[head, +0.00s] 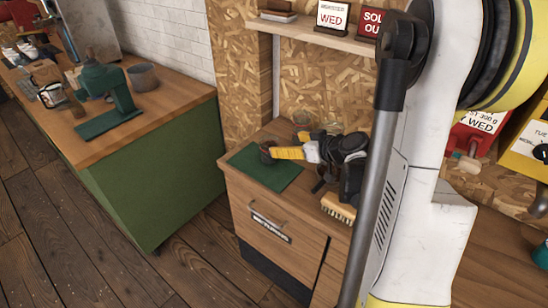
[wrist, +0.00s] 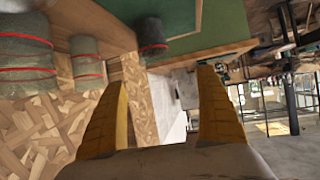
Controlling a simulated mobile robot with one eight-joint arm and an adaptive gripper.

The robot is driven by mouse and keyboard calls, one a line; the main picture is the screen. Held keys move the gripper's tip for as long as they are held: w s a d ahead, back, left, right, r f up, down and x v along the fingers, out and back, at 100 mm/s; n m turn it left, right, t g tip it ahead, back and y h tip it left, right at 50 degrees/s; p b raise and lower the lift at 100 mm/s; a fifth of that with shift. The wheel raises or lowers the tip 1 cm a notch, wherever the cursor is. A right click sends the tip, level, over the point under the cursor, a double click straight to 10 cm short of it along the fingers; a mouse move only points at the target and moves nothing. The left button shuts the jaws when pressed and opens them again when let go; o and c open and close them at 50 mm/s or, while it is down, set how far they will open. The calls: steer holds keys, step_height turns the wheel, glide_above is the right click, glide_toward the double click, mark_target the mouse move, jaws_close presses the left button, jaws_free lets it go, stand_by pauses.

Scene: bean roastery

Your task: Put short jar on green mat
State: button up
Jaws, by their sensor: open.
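The short jar (wrist: 152,36) is small and dark with a red band. It appears upright on the green mat (wrist: 222,24), near its edge, just beyond my fingertips in the wrist view. In the head view the jar (head: 266,152) stands toward the far side of the mat (head: 262,179) on the wooden cabinet. My gripper (head: 279,153) is open, with its yellow fingers close beside the jar. In the wrist view my gripper's (wrist: 164,78) fingers are spread apart with nothing held between them. I cannot tell whether a finger touches the jar.
Two greyish jars with red bands, a larger (wrist: 25,55) and a smaller (wrist: 88,66), stand left in the wrist view. A brush (head: 339,208) lies at the cabinet's front edge. A chipboard wall rises behind. A green-sided counter (head: 150,170) stands left across a floor gap.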

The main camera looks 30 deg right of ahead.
steer(key=s+a+r+g, duration=0.2)
steer(key=a, duration=0.5)
steer(key=s+a+r+g, duration=0.1)
steer(key=s+a+r, duration=0.2)
steer(key=a, duration=0.5)
steer(key=s+a+r+g+h, duration=0.1)
steer(key=s+a, duration=0.2)
steer(key=s, duration=0.3)
steer(key=s+a+r+m+g+h, duration=0.1)
steer(key=s+a, duration=0.3)
steer(key=s, duration=0.3)
steer(key=shift+s+r+m, duration=0.15)
steer(key=shift+s+m, duration=0.05)
steer(key=shift+m, duration=0.1)
steer(key=shift+f, duration=0.2)
